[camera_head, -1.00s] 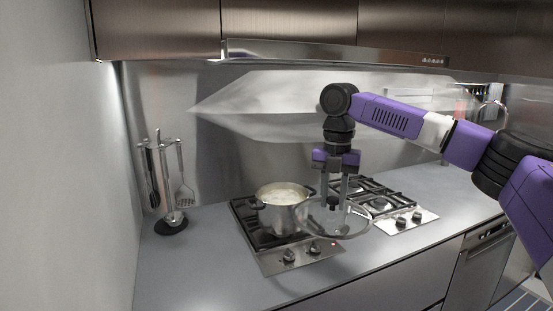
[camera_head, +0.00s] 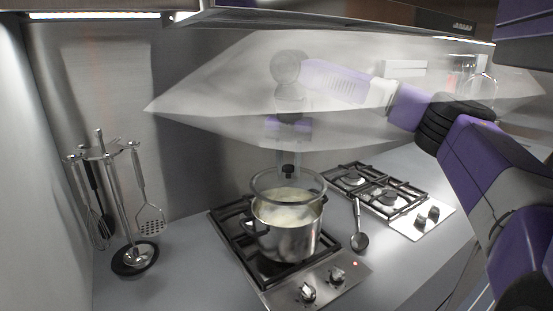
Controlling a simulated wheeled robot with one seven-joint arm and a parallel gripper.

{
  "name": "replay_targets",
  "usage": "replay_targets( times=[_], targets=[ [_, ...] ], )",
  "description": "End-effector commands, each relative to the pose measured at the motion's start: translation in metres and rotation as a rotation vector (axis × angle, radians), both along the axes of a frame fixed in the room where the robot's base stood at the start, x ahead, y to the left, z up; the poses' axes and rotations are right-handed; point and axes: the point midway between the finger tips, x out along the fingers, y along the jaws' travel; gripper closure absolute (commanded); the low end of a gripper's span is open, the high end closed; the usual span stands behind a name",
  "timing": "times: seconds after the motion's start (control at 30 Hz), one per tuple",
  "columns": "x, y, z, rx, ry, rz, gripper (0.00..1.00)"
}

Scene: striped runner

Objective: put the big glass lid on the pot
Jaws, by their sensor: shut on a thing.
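The big glass lid (camera_head: 320,194) is a clear disc with a grey rim and a dark knob. My gripper (camera_head: 288,170) is shut on the lid's knob from above and holds the lid roughly level over the pot. The steel pot (camera_head: 290,243) stands on the left hob, upright, with pale, whitish contents showing through the glass. The lid's rim shows slightly higher than the pot's rim and overlaps it in the picture. I cannot tell whether they touch. My gripper and forearm look faded behind a pale haze.
A ladle (camera_head: 359,240) lies on the counter between the left hob (camera_head: 232,240) and the right hob (camera_head: 418,215). A utensil stand (camera_head: 122,205) is at the left. The range hood (camera_head: 350,22) hangs above. The front-left counter (camera_head: 185,285) is clear.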

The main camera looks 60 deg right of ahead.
Motion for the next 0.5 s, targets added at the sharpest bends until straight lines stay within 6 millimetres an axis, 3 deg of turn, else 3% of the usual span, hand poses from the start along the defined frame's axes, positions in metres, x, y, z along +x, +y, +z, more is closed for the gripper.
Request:
replay_targets(
  times=[0.27,0.5],
  targets=[
    [0.000,0.000,-0.009,-0.002,0.000,0.000,1.00],
    [0.000,0.000,-0.029,-0.003,-0.001,0.000,1.00]
  ],
)
